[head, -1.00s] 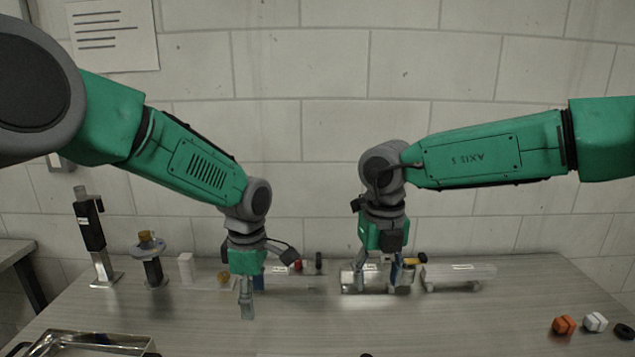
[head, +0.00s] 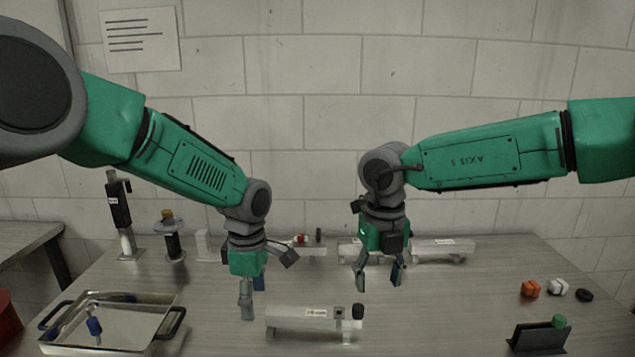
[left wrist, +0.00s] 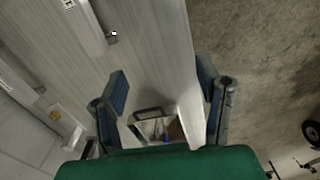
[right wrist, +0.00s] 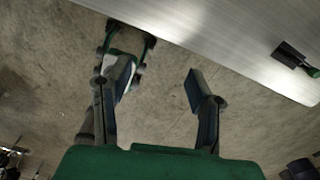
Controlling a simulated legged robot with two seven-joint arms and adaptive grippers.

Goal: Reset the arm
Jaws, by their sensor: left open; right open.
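My right gripper (head: 380,275) is open and empty, pointing down over the table in front of the back trailers.
A metal tray (head: 75,345) with black handles sits front left, a blue piece inside. Stands (head: 121,215) are at back left. An orange piece (head: 530,289), a white piece (head: 558,287) and a black ring (head: 584,295) lie right, near a dark holder (head: 538,338). The right-middle table is clear.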

